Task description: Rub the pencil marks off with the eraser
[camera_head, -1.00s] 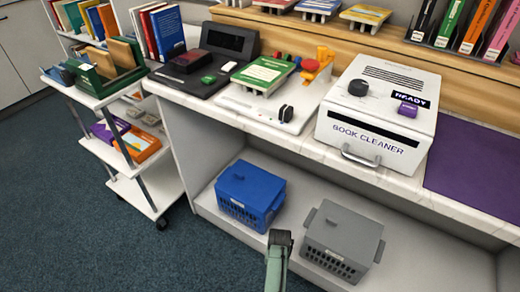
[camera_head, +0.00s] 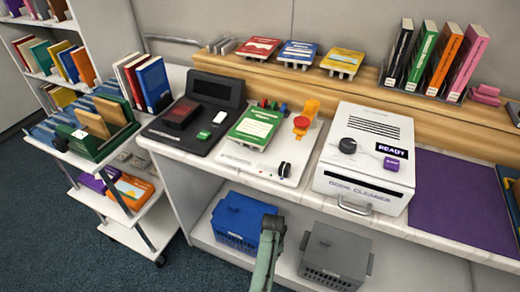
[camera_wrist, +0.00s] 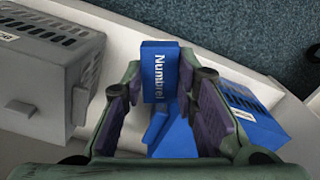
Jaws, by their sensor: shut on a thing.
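My gripper (camera_wrist: 160,68) shows in the wrist view with its purple-padded fingers on both sides of a blue book (camera_wrist: 160,82) lettered "Numbrel". It is shut on this book. In the head view my arm's end hangs in front of the lower shelf, and the fingertips and book are not clearly seen. No pencil marks can be made out.
A blue crate (camera_head: 240,216) and a grey crate (camera_head: 335,254) stand on the lower shelf near my arm. The white book cleaner (camera_head: 366,155) stands on the counter, beside a bare purple mat (camera_head: 465,195). A book cart (camera_head: 75,195) stands at the left. Pink blocks (camera_head: 486,95) lie at the upper right.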

